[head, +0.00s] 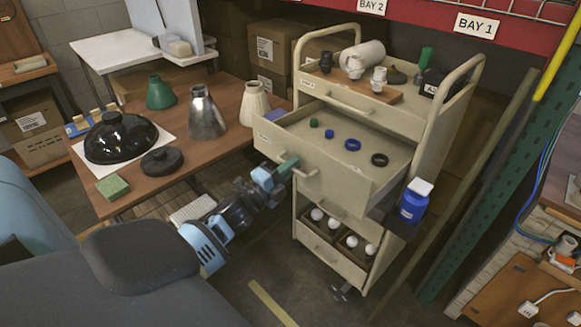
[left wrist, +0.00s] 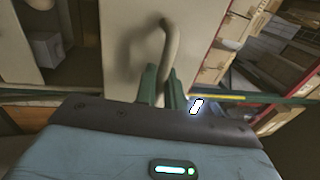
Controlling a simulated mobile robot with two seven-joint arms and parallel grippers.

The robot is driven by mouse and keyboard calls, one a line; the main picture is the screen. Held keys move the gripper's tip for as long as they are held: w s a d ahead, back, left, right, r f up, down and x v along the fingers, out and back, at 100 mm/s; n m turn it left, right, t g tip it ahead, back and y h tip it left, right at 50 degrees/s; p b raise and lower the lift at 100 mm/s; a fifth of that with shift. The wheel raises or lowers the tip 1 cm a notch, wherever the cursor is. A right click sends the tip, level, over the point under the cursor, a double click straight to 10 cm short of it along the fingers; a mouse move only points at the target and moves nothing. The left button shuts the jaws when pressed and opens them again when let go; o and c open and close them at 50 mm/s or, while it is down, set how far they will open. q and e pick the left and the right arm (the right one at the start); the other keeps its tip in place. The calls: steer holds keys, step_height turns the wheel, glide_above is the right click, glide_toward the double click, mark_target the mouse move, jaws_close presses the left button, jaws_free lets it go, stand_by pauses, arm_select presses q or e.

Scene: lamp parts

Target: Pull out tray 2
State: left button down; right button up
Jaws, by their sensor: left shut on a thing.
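A beige drawer tray (head: 357,177) of the cart stands out from the frame, below the top shelf. I take it for tray 2; its small label is too small to read. Several small rings lie in it: green, blue and black. Its bar handle (head: 309,183) is on the front face, and in the left wrist view the curved handle (left wrist: 168,45) rises from between my fingers. My left gripper (head: 287,168) is shut on this handle; its green fingers (left wrist: 162,87) show on both sides of the bar. My right gripper is in neither view.
The cart's top shelf (head: 420,113) holds dark and white fittings and a white roll. A lower tray (head: 328,248) holds white bulbs. A blue bottle (head: 414,201) sits at the cart's right side. A wooden table (head: 205,150) with lampshades stands left. A green rack post (head: 490,200) stands right.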

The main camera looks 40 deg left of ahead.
arm_select(q)
steer(key=c, duration=1.9)
jaws_free()
steer(key=v, duration=0.7)
steer(key=shift+s+b, duration=0.4)
steer(key=shift+s, duration=0.05)
